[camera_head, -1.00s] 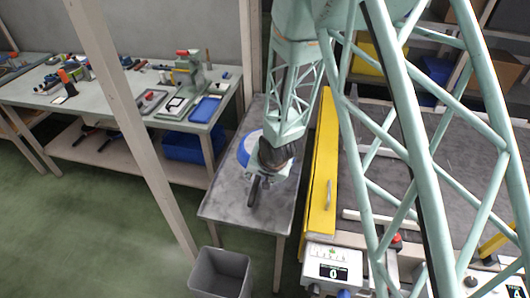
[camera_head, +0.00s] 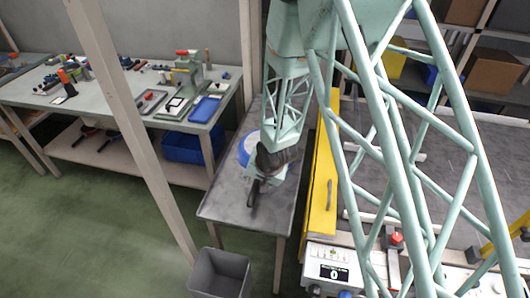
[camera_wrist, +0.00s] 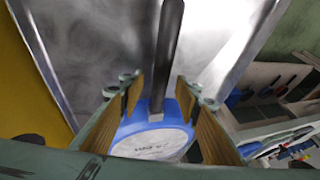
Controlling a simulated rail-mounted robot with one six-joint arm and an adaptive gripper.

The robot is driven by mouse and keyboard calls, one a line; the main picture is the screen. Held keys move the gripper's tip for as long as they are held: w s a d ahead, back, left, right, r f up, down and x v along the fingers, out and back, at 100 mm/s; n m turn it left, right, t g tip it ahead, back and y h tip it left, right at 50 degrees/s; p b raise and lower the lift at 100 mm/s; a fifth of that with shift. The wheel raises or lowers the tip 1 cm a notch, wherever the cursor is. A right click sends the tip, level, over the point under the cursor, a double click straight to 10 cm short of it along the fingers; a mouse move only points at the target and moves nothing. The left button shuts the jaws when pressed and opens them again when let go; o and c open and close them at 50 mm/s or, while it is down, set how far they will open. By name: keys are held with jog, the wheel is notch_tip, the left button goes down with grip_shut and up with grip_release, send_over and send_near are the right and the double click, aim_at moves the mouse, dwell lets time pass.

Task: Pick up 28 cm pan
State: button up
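A blue pan with a pale round label and a long black handle lies on the small grey metal table. In the head view the pan (camera_head: 244,150) is partly hidden behind my arm, and its handle end points toward the table's front edge. In the wrist view the pan (camera_wrist: 150,143) is at the lower middle, its handle (camera_wrist: 168,50) running up. The label text is too blurred to read. My gripper (camera_wrist: 159,90) is open over the pan, with one tan-padded finger on each side of the handle and gaps between. It also shows in the head view (camera_head: 262,178).
The grey table (camera_head: 232,208) has bare room at its front. A yellow panel (camera_head: 322,185) stands close on its right, beside the conveyor (camera_head: 445,200). A grey bin (camera_head: 220,272) stands below in front. A workbench (camera_head: 130,108) with tools is on the left.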

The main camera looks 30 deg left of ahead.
jog(key=shift+c, duration=0.4)
grip_shut()
jog(key=shift+r, duration=0.2)
jog(key=shift+w+r, duration=0.1)
jog(key=shift+r, duration=0.25)
notch_tip(320, 180, up, 9)
jog(key=p, duration=0.2)
jog(key=shift+p, duration=0.4)
dwell(0.5)
